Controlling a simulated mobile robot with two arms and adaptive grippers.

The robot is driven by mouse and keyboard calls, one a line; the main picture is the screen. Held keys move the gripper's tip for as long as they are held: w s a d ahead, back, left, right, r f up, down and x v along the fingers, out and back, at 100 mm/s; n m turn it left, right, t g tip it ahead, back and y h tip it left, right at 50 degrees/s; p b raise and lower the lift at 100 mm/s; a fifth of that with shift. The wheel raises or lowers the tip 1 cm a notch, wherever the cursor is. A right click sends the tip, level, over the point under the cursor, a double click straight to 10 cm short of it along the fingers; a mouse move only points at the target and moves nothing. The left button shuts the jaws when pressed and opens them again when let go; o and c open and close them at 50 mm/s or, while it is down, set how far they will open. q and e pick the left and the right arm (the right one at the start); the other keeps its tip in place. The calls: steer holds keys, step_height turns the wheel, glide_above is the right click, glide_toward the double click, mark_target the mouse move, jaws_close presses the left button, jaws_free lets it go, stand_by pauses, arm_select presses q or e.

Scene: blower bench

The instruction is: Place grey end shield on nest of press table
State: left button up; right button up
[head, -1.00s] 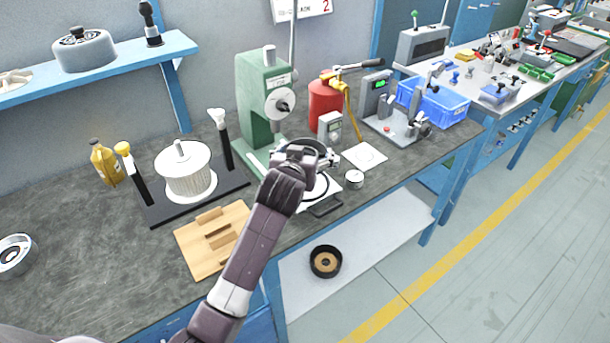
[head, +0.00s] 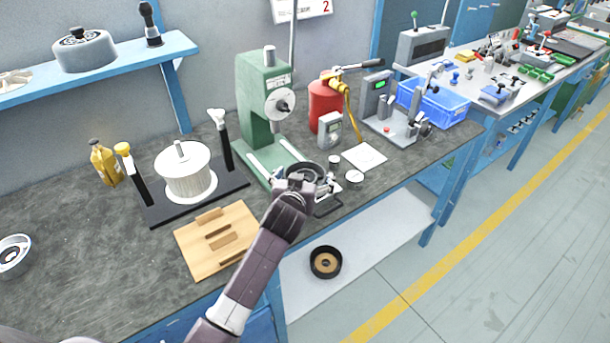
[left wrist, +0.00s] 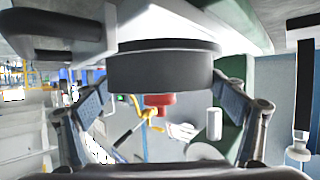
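My left gripper (head: 302,182) is in front of the green press (head: 262,100), over its low table at the bench's front edge. In the left wrist view my left gripper (left wrist: 162,82) has a finger on each side of a dark grey round part, the end shield (left wrist: 160,70), and they appear to touch its sides. In the head view the end shield (head: 305,168) shows as a dark ring just beyond the gripper. It covers the nest, so I cannot tell whether it is seated. My right gripper is not in view.
A wooden block board (head: 240,254) and a black stand with a white wound drum (head: 184,172) are to the left. A red cylinder (head: 324,100), small gauge (head: 330,130) and white sheet (head: 364,157) are to the right. The bench's left front is mostly clear.

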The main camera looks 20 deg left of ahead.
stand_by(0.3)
arm_select(q)
steer(key=v, duration=1.2)
stand_by(0.4)
